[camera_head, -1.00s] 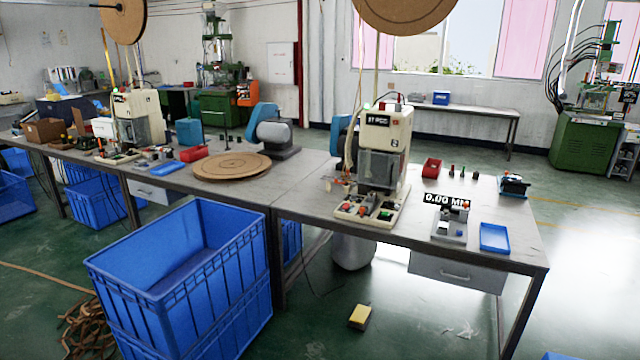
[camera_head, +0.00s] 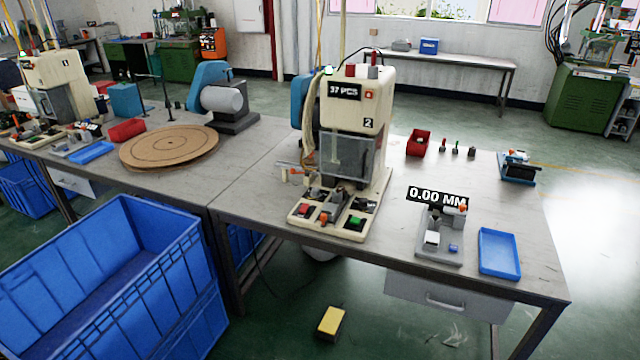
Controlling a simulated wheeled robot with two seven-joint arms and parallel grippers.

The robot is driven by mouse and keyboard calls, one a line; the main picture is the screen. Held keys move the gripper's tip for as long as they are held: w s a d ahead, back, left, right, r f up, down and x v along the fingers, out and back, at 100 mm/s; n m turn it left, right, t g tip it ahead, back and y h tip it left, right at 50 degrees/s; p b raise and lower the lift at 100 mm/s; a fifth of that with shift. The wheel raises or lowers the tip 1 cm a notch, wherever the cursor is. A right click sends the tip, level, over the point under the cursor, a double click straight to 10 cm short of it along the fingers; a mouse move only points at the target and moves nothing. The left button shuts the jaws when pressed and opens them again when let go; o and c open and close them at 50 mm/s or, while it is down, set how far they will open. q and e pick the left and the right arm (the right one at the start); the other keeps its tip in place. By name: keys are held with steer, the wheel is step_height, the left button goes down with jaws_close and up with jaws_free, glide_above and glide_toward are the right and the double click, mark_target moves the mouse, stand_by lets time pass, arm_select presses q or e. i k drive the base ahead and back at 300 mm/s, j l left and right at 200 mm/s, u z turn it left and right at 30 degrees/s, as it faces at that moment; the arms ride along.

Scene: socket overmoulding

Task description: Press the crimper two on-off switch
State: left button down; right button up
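Crimper two (camera_head: 370,112) is the cream machine marked "2" on the near table, with a lit display reading about "37 PCS". A small green light (camera_head: 328,70) shows on top. Neither of my grippers is in view.
The table (camera_head: 390,262) also holds a gauge (camera_head: 440,245) reading 0.00 MM, a blue tray (camera_head: 498,252) and a red bin (camera_head: 418,143). A blue crate (camera_head: 120,290) stands on the floor in front left. A yellow block (camera_head: 330,323) lies on the floor before the table.

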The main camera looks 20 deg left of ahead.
mark_target(305, 207)
steer(key=i+u, duration=0.25)
steer(key=i, duration=0.7)
steer(key=i+l+u, duration=0.1)
steer(key=i+u, duration=0.15)
steer(key=i, duration=0.65)
